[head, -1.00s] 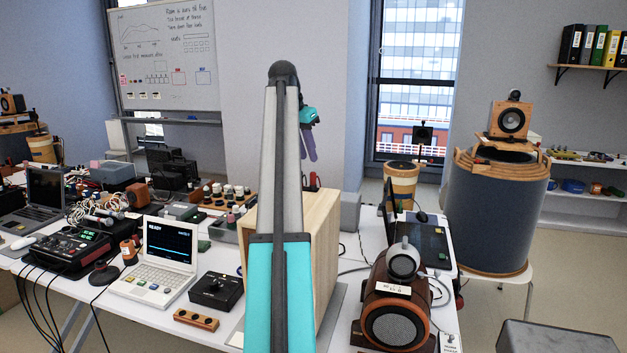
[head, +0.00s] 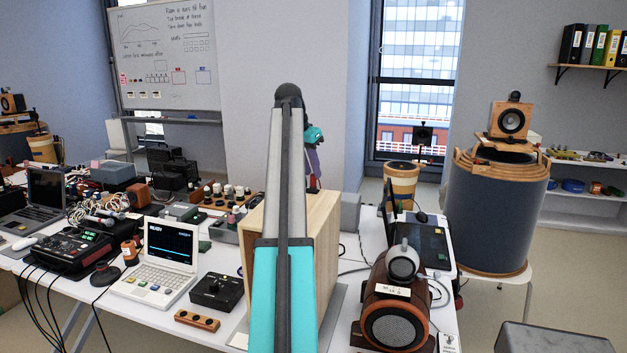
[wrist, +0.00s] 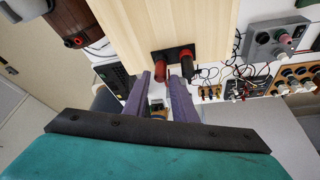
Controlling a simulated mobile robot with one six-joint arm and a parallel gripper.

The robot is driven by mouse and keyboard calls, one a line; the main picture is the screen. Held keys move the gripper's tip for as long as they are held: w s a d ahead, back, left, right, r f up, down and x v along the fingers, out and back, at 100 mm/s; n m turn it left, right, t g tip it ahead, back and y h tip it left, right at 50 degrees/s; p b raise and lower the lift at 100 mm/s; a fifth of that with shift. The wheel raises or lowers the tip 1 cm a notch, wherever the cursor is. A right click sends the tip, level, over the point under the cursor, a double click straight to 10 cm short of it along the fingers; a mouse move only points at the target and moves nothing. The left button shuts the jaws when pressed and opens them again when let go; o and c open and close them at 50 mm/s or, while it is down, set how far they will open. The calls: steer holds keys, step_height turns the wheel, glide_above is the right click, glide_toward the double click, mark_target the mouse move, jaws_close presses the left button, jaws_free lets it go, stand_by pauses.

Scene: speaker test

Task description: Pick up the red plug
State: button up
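In the wrist view, the red plug (wrist: 172,68) sits on a dark plate (wrist: 173,54) on the pale wooden box (wrist: 185,20). A black plug (wrist: 187,62) is beside it on the right. My gripper (wrist: 160,76) shows two purple fingers with a gap between them. It is open, and I see nothing held. In the head view, my gripper (head: 313,160) is partly hidden behind my arm, above the back of the wooden box (head: 322,240).
Cables and a grey box with knobs (wrist: 277,40) lie right of the wooden box in the wrist view. In the head view, a white laptop (head: 160,262) and a black control box (head: 217,291) stand left, and a brown speaker (head: 393,315) stands right.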

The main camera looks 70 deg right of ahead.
steer(key=shift+s+d+f, duration=0.1)
steer(key=shift+d+f, duration=0.1)
steer(key=shift+f, duration=0.35)
jaws_close()
